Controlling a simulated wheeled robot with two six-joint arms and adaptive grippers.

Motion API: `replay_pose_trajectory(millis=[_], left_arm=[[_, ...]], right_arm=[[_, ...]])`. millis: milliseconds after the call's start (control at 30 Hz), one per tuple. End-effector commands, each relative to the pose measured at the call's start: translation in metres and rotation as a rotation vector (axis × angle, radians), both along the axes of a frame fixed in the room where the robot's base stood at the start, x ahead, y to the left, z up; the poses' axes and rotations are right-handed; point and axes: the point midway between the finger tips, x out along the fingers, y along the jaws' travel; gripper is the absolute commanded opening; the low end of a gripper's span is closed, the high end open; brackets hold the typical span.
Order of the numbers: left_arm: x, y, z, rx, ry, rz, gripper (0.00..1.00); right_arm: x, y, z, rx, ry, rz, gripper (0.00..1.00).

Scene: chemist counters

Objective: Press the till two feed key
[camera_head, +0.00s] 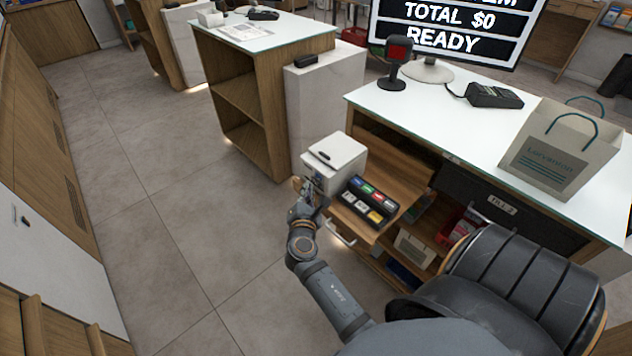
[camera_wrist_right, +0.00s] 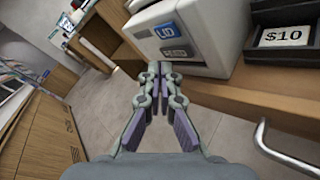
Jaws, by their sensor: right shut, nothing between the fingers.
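The white receipt printer (camera_head: 335,158) stands on a wooden shelf at the till counter. In the right wrist view the printer (camera_wrist_right: 215,35) fills the top middle. Its face carries a blue key marked LID (camera_wrist_right: 166,30) and a grey key (camera_wrist_right: 178,51) below it, whose lettering is too blurred to read surely. My right gripper (camera_head: 308,188) is shut and empty at the printer's left side. In the wrist view its fingertips (camera_wrist_right: 161,70) are just below the grey key; I cannot tell whether they touch the printer. My left gripper is not in view.
A black tray with coloured labels (camera_head: 368,203) sits beside the printer. A metal handle (camera_wrist_right: 285,150) juts out below the shelf. A drawer label reads TILL 2 (camera_head: 502,205). A paper bag (camera_head: 555,150) and card terminal (camera_head: 494,96) stand on the counter. Open floor lies left.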

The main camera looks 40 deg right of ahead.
Motion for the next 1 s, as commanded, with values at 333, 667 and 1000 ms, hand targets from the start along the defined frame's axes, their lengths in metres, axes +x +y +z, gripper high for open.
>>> replay_pose_trajectory(millis=[333,667,1000], left_arm=[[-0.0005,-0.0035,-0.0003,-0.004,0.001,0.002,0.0],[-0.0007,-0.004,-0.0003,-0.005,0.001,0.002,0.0],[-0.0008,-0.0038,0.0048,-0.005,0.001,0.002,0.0]], right_arm=[[0.0,0.0,0.0,0.0,0.0,0.0,0.0],[0.0,-0.0001,0.0001,0.0,0.0,0.0,0.0],[0.0006,-0.0087,0.0003,0.0,0.001,-0.001,0.0]])
